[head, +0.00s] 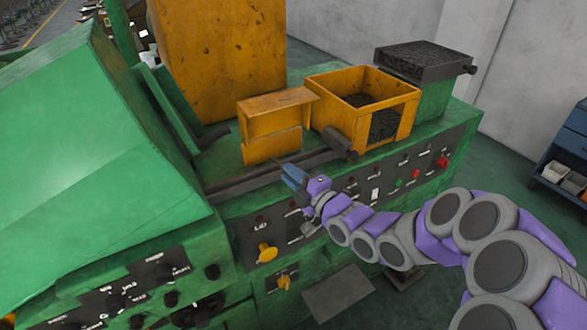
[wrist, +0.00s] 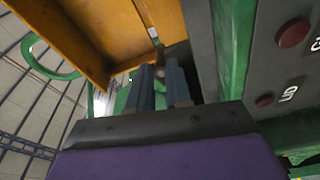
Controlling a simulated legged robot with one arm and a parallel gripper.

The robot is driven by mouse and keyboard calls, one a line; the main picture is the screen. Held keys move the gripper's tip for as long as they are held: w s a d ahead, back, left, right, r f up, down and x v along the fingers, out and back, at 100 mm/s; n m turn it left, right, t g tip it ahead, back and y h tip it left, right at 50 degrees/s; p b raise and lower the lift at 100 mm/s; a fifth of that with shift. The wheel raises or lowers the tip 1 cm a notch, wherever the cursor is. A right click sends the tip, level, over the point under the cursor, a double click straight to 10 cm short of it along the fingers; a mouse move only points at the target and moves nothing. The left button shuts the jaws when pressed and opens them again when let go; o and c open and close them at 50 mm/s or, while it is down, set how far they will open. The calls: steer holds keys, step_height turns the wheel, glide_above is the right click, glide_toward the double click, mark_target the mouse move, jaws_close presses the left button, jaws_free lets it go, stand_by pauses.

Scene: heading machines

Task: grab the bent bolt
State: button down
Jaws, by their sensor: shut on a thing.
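My gripper (head: 293,177) is at the front of the green machine (head: 225,235), just below its dark rail and above the LID label. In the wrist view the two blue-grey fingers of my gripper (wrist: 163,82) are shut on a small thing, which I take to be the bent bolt. The fingers hide most of it, and its bend cannot be made out.
An orange open box (head: 408,112) and a bent orange plate (head: 272,148) stand on the machine behind my gripper. A panel with a yellow knob (head: 267,252) and several buttons is close to it. A blue cabinet (head: 573,145) stands at the right edge.

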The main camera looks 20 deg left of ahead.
steer(key=s+d+b, duration=0.1)
steer(key=s, duration=0.5)
steer(key=shift+d+r, duration=0.2)
steer(key=shift+r, duration=0.05)
